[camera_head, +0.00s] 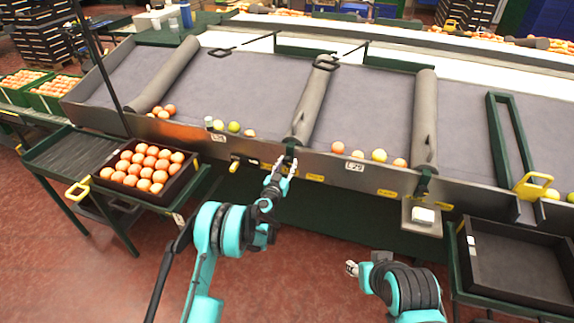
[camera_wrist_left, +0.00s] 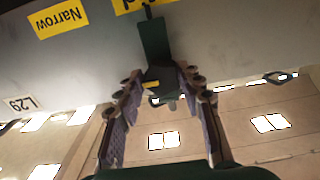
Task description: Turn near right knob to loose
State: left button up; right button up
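A dark green knob bracket (camera_head: 290,150) hangs on the front rail at the lower end of the middle grey divider. My left gripper (camera_head: 283,166) is just below it with its fingers apart. In the left wrist view, the dark knob (camera_wrist_left: 158,76) and its green strip (camera_wrist_left: 154,42) show between the open fingers (camera_wrist_left: 160,92); I cannot tell if they touch. A second dark green bracket (camera_head: 424,183) is farther right, under the right divider. My right gripper (camera_head: 352,268) is low in front of the rail, away from the knobs; its fingers are too small to read.
A yellow "Narrow" label (camera_wrist_left: 58,18) and a second yellow label, cut off, are by the knob. A crate of oranges (camera_head: 110,187) stands left, and an empty dark crate (camera_head: 475,270) right. A small shelf with a white block (camera_head: 423,215) juts from the rail.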

pick_arm(q)
jog(key=c, duration=0.4)
jog(key=shift+c, duration=0.2)
jog(key=shift+n, duration=0.3)
jog(key=n, duration=0.3)
jog(key=shift+n, duration=0.3)
jog(key=n, duration=0.4)
jog(key=shift+n, duration=0.3)
jog(key=n, duration=0.4)
jog(key=shift+a+n, duration=0.1)
jog(key=shift+n, duration=2.4)
